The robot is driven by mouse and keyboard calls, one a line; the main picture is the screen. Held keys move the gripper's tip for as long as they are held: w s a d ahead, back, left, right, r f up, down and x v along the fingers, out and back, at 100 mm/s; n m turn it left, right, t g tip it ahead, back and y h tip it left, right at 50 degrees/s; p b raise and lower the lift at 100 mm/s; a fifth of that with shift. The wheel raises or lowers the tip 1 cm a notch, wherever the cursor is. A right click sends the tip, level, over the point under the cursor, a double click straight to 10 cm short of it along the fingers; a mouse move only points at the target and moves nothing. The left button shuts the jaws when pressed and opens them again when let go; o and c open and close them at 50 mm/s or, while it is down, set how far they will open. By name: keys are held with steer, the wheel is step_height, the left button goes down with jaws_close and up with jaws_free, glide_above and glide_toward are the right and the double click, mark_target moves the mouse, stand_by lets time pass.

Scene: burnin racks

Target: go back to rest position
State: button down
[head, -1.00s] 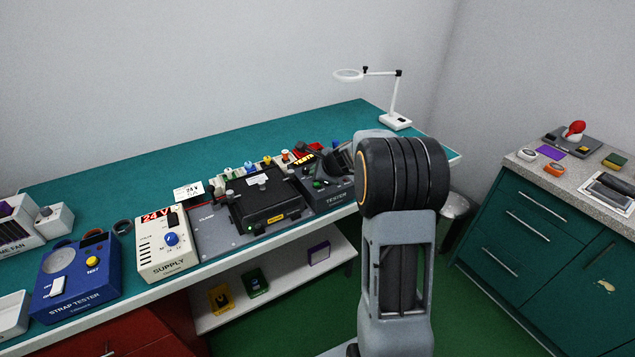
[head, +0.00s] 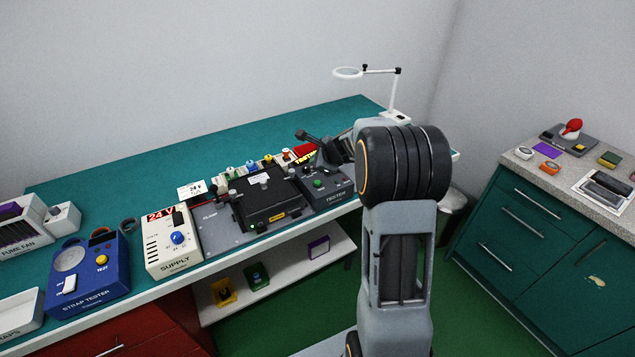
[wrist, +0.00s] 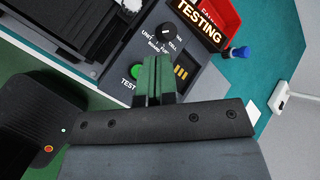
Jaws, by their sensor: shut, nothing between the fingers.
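My gripper shows in the wrist view (wrist: 155,80) with its two fingers together and nothing between them. The tester (head: 325,190) shows just left of my arm. My fingertips are hard to make out in the head view.
The teal bench (head: 110,170) also carries a black clamp fixture (head: 268,205), a 24 V supply (head: 168,243), a blue strap tester (head: 88,275) and a magnifier lamp (head: 393,95). A green cabinet (head: 530,230) stands at the right. Green floor lies between.

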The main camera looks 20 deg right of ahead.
mark_target(317, 196)
stand_by(0.3)
steer(key=shift+s+a+n, duration=0.1)
steer(key=shift+n, duration=0.4)
steer(key=s+f+n, duration=0.1)
steer(key=s+a+f+n+g, duration=0.1)
steer(key=s+n, duration=0.1)
steer(key=s+f+n+g, duration=0.1)
steer(key=shift+s+a+n+y, duration=0.15)
steer(key=shift+a+n+y, duration=0.15)
steer(key=shift+a+y, duration=0.1)
steer(key=s+a+r+n+g+h, duration=0.1)
steer(key=s+a+r+n, duration=0.2)
steer(key=s+n, duration=0.3)
steer(key=s+a+r+n+h, duration=0.1)
steer(key=s+a+r+n, duration=0.2)
steer(key=s+n, duration=0.3)
steer(key=s+a+r+n+g+h, duration=0.1)
steer(key=s+a+r+n, duration=0.2)
steer(key=s, duration=1)
steer(key=shift+a+n+g+h, duration=0.3)
steer(key=shift+a+n, duration=0.05)
steer(key=shift+n, duration=1.05)
stand_by(2.5)
